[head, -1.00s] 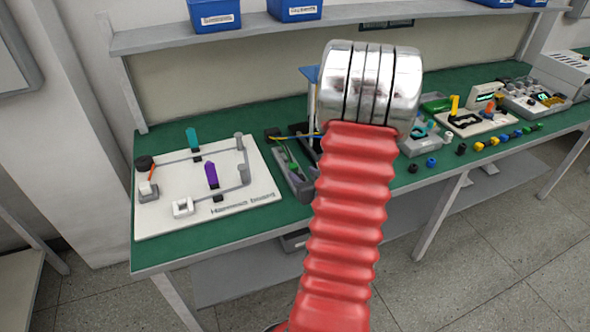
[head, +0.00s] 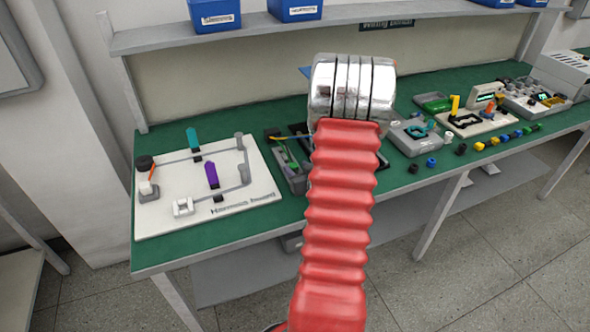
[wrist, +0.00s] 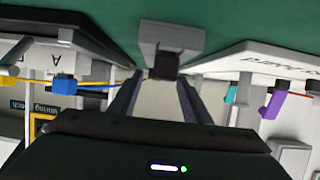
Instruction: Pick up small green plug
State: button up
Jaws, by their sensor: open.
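A small green plug (head: 537,127) appears at the right end of a row of small coloured plugs near the front edge of the green bench, right of my arm in the head view. It is tiny there, and I cannot make it out in the wrist view. My gripper (wrist: 156,98) shows in the wrist view with its two dark fingers apart and nothing between them. In the head view my arm's silver end hides the fingers. The gripper is over the bench's middle-left part, well left of the green plug.
A white board (head: 205,185) with teal and purple pieces lies on the left of the bench (head: 160,255). A grey tray (head: 290,170) stands left of my arm. Grey devices (head: 415,135) stand to its right. A shelf with blue bins (head: 214,14) runs above the back.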

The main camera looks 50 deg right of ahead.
jog(key=shift+w+d+f, duration=0.3)
jog(key=shift+w, duration=0.25)
jog(key=shift+c, duration=0.5)
grip_shut()
jog(key=shift+r, duration=0.2)
notch_tip(320, 180, up, 10)
jog(key=shift+f, duration=0.15)
dwell(0.5)
dwell(0.4)
